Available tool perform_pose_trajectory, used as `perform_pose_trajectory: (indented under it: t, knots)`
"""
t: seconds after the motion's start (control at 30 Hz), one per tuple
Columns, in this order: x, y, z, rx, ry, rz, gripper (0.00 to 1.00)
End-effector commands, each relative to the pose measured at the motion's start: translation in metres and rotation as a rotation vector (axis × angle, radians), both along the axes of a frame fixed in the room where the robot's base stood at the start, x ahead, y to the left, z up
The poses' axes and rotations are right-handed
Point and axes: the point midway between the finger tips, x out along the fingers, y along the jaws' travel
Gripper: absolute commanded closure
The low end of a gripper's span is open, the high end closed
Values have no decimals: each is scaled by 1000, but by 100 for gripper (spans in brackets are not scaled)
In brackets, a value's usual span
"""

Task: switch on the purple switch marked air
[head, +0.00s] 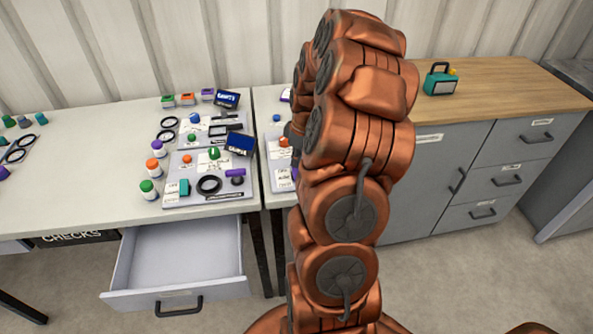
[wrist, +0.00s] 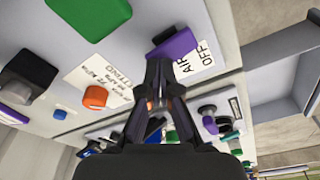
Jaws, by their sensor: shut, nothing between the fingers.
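In the wrist view the purple switch (wrist: 174,46) sits on a pale panel, just above and right of my fingertips. It has a dark block at its upper left end. A white label (wrist: 196,62) beside it reads AIR and OFF. My gripper (wrist: 160,62) is shut and empty, its tips at the lower left end of the switch; I cannot tell whether they touch it. In the head view my arm hides the gripper and much of the panel (head: 278,180) beside it, so I cannot pick out this switch there.
In the wrist view a green block (wrist: 92,16) and an orange knob (wrist: 95,97) share the panel. In the head view another control panel (head: 228,198) stands left of my arm. An open drawer (head: 180,290) juts out below the bench. A teal box (head: 440,82) stands on the wooden counter.

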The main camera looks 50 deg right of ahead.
Motion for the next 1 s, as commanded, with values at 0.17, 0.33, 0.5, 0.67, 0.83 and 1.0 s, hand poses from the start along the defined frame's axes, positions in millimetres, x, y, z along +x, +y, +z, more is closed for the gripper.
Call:
perform_pose_trajectory:
  t: [0.17,0.33,0.5,0.67,0.83,1.0]
  knots:
    - [0,0,-3,0,0,0,100]
    - [0,0,-5,0,0,0,100]
    - [0,0,-7,0,0,0,100]
    - [0,0,-9,1,0,0,100]
    - [0,0,-11,1,0,0,100]
    - [0,0,-10,1,0,0,100]
